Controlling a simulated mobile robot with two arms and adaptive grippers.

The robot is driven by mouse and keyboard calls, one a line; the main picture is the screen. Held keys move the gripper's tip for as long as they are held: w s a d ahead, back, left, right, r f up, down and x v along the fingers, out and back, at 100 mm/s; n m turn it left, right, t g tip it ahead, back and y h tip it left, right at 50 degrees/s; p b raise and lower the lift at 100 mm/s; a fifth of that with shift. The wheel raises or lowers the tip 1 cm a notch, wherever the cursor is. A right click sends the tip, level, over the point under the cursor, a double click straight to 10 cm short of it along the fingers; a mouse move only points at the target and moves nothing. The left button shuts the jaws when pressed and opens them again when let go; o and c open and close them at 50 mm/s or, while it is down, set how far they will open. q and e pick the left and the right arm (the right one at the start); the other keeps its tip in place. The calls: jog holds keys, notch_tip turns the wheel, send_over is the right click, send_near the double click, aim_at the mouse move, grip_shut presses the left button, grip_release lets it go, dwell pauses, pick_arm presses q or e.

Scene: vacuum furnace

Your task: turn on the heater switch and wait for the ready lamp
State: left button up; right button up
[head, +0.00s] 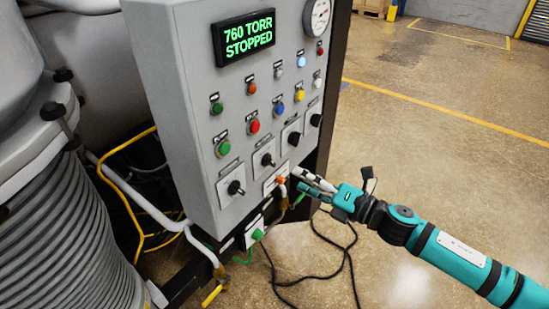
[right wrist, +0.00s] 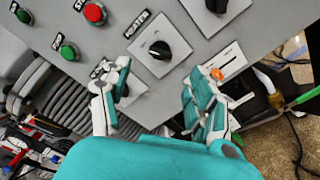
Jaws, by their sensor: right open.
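The grey control panel (head: 185,110) has a row of black rotary knobs along its lower part: a lower-left knob (head: 236,188), a second knob (head: 267,160), a third knob (head: 294,138) and a fourth knob (head: 316,119). My right gripper (head: 301,179) is open and empty near the panel's lower right. In the right wrist view, its fingers (right wrist: 158,82) stand apart below a black knob (right wrist: 160,50); the left finger partly hides another knob.
The display (head: 248,36) reads "760 TORR STOPPED". Colored buttons and lamps, including a blue lamp (head: 301,62), sit above the knobs. An orange handle (head: 280,180) and a green plug (head: 257,234) are below. Black cables (head: 320,262) lie on the floor; the floor at right is open.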

aim_at(274, 164)
jog(key=p+x, duration=0.1)
jog(key=x, duration=0.8)
jog(key=shift+p, duration=0.3)
jog(key=c, duration=1.2)
jog(key=shift+o, duration=0.2)
